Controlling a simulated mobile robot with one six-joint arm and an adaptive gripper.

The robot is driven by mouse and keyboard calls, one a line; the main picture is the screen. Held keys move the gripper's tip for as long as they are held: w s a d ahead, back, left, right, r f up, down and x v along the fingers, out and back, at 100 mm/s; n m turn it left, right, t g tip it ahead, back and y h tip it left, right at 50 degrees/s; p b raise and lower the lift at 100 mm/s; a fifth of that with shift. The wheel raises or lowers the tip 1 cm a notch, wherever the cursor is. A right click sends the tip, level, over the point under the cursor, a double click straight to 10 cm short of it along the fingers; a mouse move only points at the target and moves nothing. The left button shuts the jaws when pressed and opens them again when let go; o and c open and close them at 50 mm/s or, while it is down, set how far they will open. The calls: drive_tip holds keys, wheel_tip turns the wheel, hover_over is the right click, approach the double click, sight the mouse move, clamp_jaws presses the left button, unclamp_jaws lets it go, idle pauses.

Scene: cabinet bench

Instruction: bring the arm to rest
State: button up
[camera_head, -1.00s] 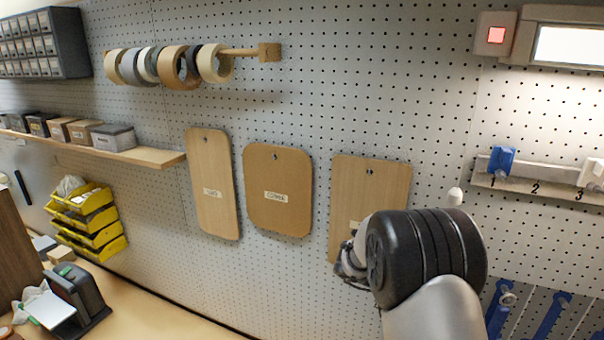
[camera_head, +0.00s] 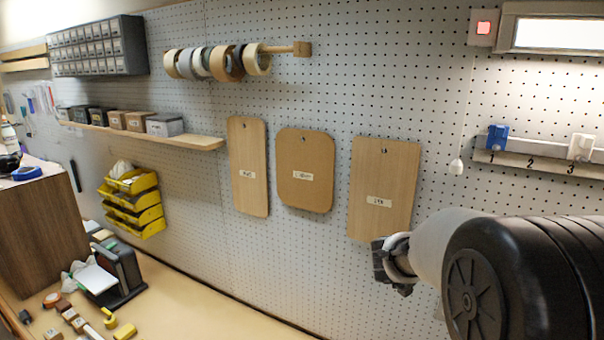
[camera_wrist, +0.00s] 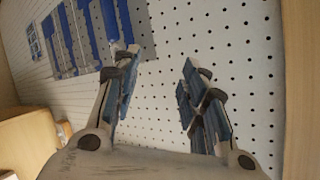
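My gripper (camera_wrist: 158,95) shows in the wrist view with its two fingers spread apart and nothing between them. White pegboard lies behind the gap. In the head view my gripper (camera_head: 392,265) is small and partly hidden by my wrist, just below the right-hand hanging wooden board (camera_head: 385,190). My arm fills the lower right of that view. I cannot tell how far the gripper is from the pegboard.
Two more boards (camera_head: 305,195) (camera_head: 247,190) hang to the left. Tape rolls (camera_head: 228,63) sit on a peg above. A numbered rail (camera_head: 535,168) is at the right. A bench (camera_head: 215,315) runs below, with small parts at its left. Blue holders (camera_wrist: 65,45) show in the wrist view.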

drive_tip(key=a+r+n+t+y+b, duration=0.2)
drive_tip(key=a+n+t+y+b, duration=0.5)
drive_tip(key=a, duration=0.7)
drive_tip(key=s+a+f+n+g+y+b, duration=0.25)
drive_tip(key=s+a+f+n+y, duration=0.2)
drive_tip(key=s+a, duration=0.4)
drive_tip(key=s+f+n+g+b, duration=0.1)
drive_tip(key=s+f+g+b, duration=0.1)
drive_tip(key=s+f, duration=0.3)
drive_tip(key=s+d+f+n+g+b, duration=0.1)
drive_tip(key=s+f, duration=0.5)
drive_tip(key=s, duration=0.7)
drive_tip(key=s+f+n+g+b, duration=0.2)
drive_tip(key=s+f, duration=0.4)
drive_tip(key=s, duration=0.3)
drive_tip(key=shift+d+n+g+b, duration=0.35)
drive_tip(key=shift+g+b, duration=0.5)
drive_tip(key=shift+g, duration=0.2)
